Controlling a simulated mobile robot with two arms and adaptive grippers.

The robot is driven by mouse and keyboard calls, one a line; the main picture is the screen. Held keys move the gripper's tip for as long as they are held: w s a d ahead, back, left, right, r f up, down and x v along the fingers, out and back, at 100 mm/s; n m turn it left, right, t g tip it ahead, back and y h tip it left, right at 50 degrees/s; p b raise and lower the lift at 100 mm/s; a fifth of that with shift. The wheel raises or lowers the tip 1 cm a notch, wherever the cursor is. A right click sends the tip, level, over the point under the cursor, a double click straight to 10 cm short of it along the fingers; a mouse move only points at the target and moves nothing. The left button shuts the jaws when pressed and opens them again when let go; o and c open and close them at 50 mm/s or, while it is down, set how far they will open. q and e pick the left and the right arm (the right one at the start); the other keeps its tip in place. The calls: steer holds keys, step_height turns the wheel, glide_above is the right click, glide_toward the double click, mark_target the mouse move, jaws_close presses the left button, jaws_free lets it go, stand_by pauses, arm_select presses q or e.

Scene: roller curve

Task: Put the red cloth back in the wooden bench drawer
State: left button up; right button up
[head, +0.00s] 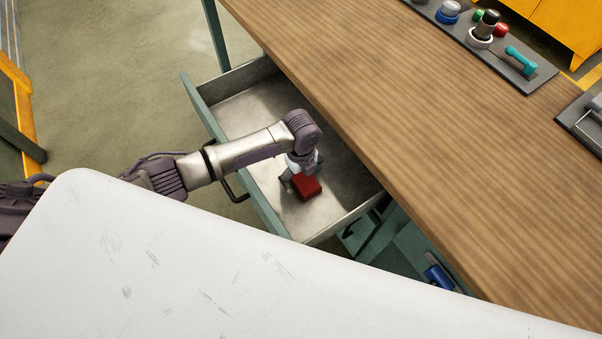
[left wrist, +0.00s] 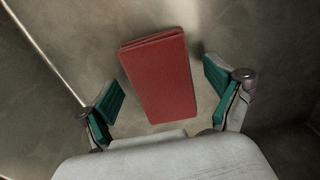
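The folded red cloth (head: 307,188) lies inside the open drawer (head: 250,106) of the wooden-topped bench (head: 400,110). In the left wrist view the red cloth (left wrist: 160,78) looks like a flat folded block on the grey metal drawer floor. My left gripper (head: 301,182) is in the drawer, right by the cloth. In the left wrist view the left gripper (left wrist: 162,92) has its two green-padded fingers spread wide, one on each side of the cloth's near end. A gap shows between each finger and the cloth. My right gripper is not in view.
The drawer's green front (head: 230,160) and side walls surround my left gripper. A white scratched surface (head: 200,270) fills the foreground. A second opened drawer with a blue item (head: 438,277) is at lower right. A dark tray with knobs (head: 485,40) stands on the bench top.

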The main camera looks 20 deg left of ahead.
mark_target(301, 175)
arm_select(q)
steer(key=shift+r, duration=0.55)
step_height(301, 175, up, 11)
steer(key=shift+r, duration=0.15)
stand_by(0.4)
